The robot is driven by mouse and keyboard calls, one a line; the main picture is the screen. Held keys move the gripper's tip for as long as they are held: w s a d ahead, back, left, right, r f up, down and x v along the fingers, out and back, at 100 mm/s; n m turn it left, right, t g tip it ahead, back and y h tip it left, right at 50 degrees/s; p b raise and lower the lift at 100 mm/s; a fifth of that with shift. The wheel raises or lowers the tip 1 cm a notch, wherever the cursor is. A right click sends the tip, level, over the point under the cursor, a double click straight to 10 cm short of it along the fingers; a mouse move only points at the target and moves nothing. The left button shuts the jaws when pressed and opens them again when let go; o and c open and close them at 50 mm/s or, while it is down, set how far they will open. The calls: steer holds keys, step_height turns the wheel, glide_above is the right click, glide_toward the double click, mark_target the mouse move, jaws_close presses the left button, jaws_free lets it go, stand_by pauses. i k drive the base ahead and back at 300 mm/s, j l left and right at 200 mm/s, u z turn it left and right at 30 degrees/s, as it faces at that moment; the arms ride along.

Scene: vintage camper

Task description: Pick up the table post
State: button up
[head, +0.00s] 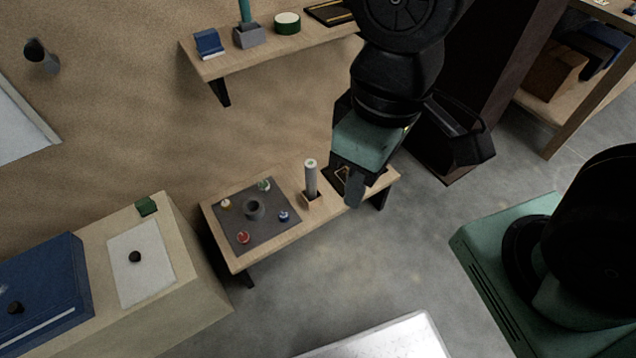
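A pale grey upright cylinder, which looks like the table post (311,178), stands in a small wooden holder (313,200) on the low wooden bench in the head view. My gripper (350,183) is just to the right of the post in the picture, over the right part of the bench, pointing down. It appears apart from the post. Its fingers are dark and partly overlap a dark item on the bench, so their opening is unclear. A dark square plate (233,228) with a grey round socket (255,209) lies on the bench to the left.
Several small coloured knobs surround the socket. A wall shelf (208,68) with a blue item, a grey block and a green roll is above the bench. A pale cabinet (190,290) is at lower left. Bare floor (340,270) lies in front of the bench.

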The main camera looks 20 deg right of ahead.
mark_target(311, 165)
steer(key=z, duration=0.45)
steer(key=j+z, duration=0.15)
steer(key=z, duration=0.75)
steer(key=j+z, duration=0.15)
steer(key=z, duration=0.35)
steer(key=j, duration=0.65)
steer(key=k+j+z, duration=0.15)
steer(key=j, duration=0.55)
steer(key=i, duration=0.05)
